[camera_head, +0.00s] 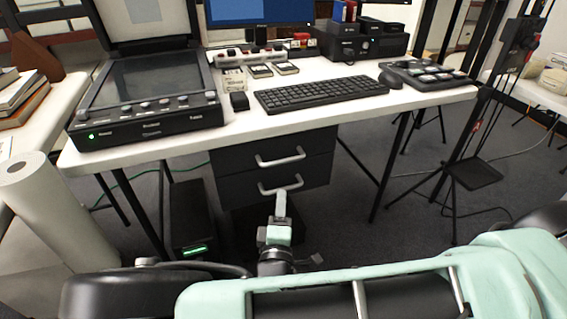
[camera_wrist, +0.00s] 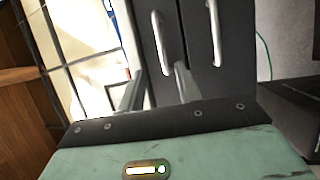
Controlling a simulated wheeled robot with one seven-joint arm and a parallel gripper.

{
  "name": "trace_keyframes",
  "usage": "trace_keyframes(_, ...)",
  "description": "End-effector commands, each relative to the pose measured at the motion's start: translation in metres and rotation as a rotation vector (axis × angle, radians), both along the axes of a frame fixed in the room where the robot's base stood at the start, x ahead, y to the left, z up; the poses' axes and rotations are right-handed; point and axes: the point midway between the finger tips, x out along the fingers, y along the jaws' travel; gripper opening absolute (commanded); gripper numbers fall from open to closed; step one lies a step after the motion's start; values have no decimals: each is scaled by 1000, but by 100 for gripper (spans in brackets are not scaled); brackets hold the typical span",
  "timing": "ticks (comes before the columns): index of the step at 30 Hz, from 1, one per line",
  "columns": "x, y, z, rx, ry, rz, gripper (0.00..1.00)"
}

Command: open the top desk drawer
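The dark two-drawer unit hangs under the white desk. The top drawer (camera_head: 255,149) looks shut, with a pale bar handle (camera_head: 280,157). The lower drawer's handle (camera_head: 281,186) is below it. In the wrist view, turned sideways, the top handle (camera_wrist: 157,40) is on the left and the lower handle (camera_wrist: 214,30) on the right. My gripper (camera_head: 282,194) is in front of the drawers. In the wrist view my gripper (camera_wrist: 159,70) is open, its fingers either side of the top handle's near end in the picture. Whether they reach it in depth I cannot tell.
The white desk top (camera_head: 330,115) carries a scanner (camera_head: 150,95), a keyboard (camera_head: 320,92) and other devices. A black computer case (camera_head: 190,215) stands on the floor left of the drawers. Thin black desk legs (camera_head: 390,165) stand to the right. A paper roll (camera_head: 45,215) is at left.

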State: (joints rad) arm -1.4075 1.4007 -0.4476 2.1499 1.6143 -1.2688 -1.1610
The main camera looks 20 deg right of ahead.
Motion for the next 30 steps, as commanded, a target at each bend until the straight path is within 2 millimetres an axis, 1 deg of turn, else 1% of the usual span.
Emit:
trace_keyframes(1, 10, -5, 1, -1, -3, -2, 34)
trace_keyframes(12, 80, -35, 14, 1, 0, -2, 34)
trace_keyframes(18, 110, -47, 19, 1, 1, -1, 34)
trace_keyframes(24, 125, -53, 22, 2, 1, 0, 34)
trace_keyframes(30, 128, -54, 23, 2, 2, 0, 34)
